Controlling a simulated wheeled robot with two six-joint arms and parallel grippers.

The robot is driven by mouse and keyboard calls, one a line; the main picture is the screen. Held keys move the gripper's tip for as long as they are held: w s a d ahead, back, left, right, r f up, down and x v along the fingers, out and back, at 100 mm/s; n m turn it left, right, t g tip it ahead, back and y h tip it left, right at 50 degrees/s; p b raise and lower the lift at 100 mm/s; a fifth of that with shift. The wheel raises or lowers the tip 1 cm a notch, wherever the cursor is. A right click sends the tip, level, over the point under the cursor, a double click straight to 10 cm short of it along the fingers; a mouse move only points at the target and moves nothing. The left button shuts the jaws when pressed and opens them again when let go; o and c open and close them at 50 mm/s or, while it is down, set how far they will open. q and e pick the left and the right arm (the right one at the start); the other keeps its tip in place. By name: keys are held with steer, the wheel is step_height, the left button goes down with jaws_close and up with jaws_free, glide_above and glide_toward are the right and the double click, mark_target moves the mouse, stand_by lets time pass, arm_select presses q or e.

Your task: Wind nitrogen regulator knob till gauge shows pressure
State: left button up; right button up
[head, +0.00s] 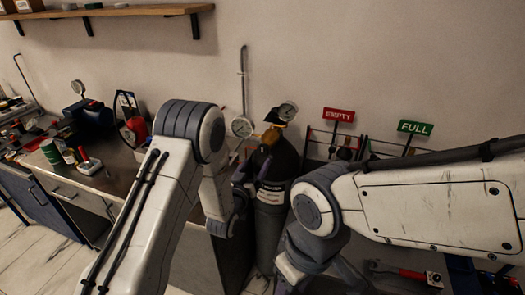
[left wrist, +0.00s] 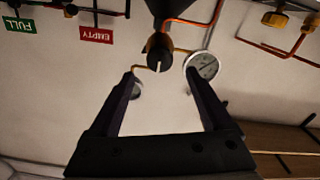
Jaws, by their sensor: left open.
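The nitrogen cylinder (head: 275,205) is dark and stands upright against the wall, partly behind my arms. Its brass regulator (head: 271,135) carries two round white gauges, one at left (head: 242,127) and one on top (head: 288,111). My left gripper (head: 243,172) is beside the cylinder's upper part, partly hidden by its own arm. The left wrist view, upside down, shows it open (left wrist: 160,68), with the dark regulator knob (left wrist: 158,48) just beyond and between the fingertips. One gauge (left wrist: 203,66) shows near a fingertip; the other (left wrist: 137,88) is partly hidden. My right gripper is mostly hidden at the bottom (head: 284,287).
A cluttered workbench (head: 120,183) is at left, with a green can (head: 51,151). A wall shelf (head: 110,11) hangs above. A red EMPTY sign (head: 339,115) and a green FULL sign (head: 415,126) stand at right. The wall above the cylinder is clear.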

mark_target(262, 153)
arm_select(q)
steer(key=p+x, duration=0.2)
steer(key=x, duration=0.5)
steer(key=shift+w+d, duration=0.15)
steer(key=shift+w, duration=0.2)
jaws_close()
steer(key=shift+f, duration=0.1)
